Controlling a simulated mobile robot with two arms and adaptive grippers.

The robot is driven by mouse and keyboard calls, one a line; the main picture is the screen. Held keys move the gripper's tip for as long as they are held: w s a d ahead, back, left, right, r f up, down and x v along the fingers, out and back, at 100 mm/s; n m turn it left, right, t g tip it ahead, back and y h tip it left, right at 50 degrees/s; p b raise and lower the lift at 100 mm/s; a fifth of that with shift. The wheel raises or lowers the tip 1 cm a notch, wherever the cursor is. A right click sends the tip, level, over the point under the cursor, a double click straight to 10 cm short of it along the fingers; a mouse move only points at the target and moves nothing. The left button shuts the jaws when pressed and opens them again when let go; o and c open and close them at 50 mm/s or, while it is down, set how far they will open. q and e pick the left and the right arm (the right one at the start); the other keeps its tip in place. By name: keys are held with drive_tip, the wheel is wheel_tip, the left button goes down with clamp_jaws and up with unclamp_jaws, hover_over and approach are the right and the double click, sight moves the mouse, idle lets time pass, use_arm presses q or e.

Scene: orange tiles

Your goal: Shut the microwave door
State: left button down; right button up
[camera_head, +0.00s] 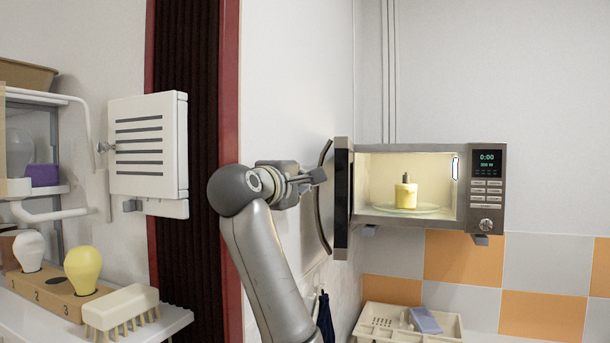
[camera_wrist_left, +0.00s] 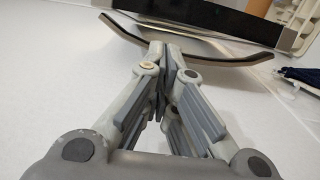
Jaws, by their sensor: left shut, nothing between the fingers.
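The microwave (camera_head: 487,160) is on the wall at right in the head view, lit inside, with a yellow jar-like item (camera_head: 406,195) on its glass turntable (camera_head: 400,209). Its door (camera_head: 342,200) stands open on the left, seen nearly edge-on, with a curved dark handle (camera_head: 323,215) on its left face. My left gripper (camera_head: 320,176) is shut and empty, with its tips close to the handle. In the left wrist view the shut fingertips (camera_wrist_left: 167,45) are at the curved handle (camera_wrist_left: 215,66); I cannot tell whether they touch. My right gripper is in neither view.
A white vented cabinet (camera_head: 148,146) and a shelf with bulbs (camera_head: 83,268) and a brush (camera_head: 121,308) are at left. A pale tray (camera_head: 385,322) with a blue item stands below the microwave. Dark cloth (camera_head: 325,318) hangs below the door.

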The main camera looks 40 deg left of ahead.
sight(337, 190)
use_arm(q)
drive_tip(key=w+a+p, duration=0.1)
drive_tip(key=w+p, duration=0.2)
drive_tip(key=w, duration=0.4)
drive_tip(key=shift+w+a+p, duration=0.15)
drive_tip(key=shift+a+p, duration=0.1)
drive_tip(key=shift+p, duration=0.1)
